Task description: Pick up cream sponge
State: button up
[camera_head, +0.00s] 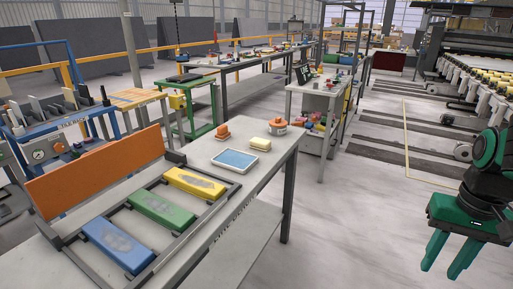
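The cream sponge (255,144) is a small pale block lying near the far end of the stone-topped table (217,198). It sits just behind a white tray with a blue inside (234,162). My gripper (441,271) is at the lower right, over open floor and well to the right of the table. Its two green fingers point down, apart, with nothing between them.
An orange block (222,133) and a round orange-and-white item (278,125) flank the sponge. Yellow (195,183), green (161,211) and blue (118,246) blocks lie in a dark frame. Floor between table and gripper is clear.

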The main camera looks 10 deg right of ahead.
aim_at(260, 143)
jog(key=i, duration=1.65)
jog(key=z, duration=0.05)
